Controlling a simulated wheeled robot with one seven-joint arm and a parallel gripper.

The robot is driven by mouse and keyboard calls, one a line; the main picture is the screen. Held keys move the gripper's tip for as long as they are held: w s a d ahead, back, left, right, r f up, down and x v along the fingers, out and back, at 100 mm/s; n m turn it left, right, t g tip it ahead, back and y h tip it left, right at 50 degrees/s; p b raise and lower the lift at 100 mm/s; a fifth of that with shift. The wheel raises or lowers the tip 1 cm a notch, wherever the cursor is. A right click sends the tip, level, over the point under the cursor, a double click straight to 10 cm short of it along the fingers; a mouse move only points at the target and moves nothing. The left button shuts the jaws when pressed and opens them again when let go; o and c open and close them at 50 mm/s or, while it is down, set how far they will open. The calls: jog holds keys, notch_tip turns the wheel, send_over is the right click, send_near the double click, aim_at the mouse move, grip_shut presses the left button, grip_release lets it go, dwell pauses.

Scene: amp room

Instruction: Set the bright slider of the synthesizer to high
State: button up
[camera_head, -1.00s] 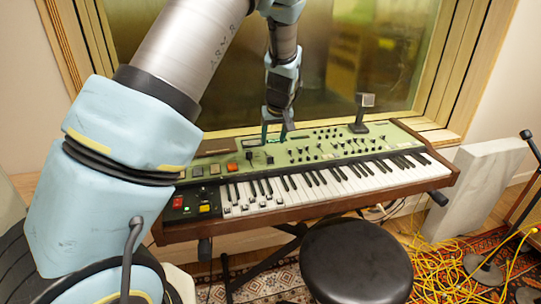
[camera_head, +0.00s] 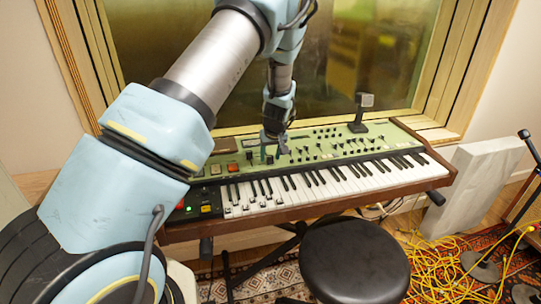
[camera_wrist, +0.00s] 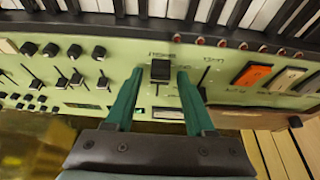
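The synthesizer (camera_head: 330,148) has a green panel above its keys and stands before the window. In the wrist view, the keys lie along the top edge. A black slider cap (camera_wrist: 160,70) sits at the keyboard end of its short slot, beside small upside-down lettering that seems to read "bright". My gripper (camera_wrist: 161,76) is open, with one teal finger on each side of this cap and a visible gap to both. In the head view, my gripper (camera_head: 273,155) is low over the left part of the panel, and the cap is hard to make out there.
Other slider caps (camera_wrist: 73,52) stand left of my fingers in the wrist view. An orange switch (camera_wrist: 252,75) and paler ones lie to the right. A black stool (camera_head: 355,260) is in front of the keyboard.

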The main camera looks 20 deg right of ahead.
grip_shut()
dwell(1.2)
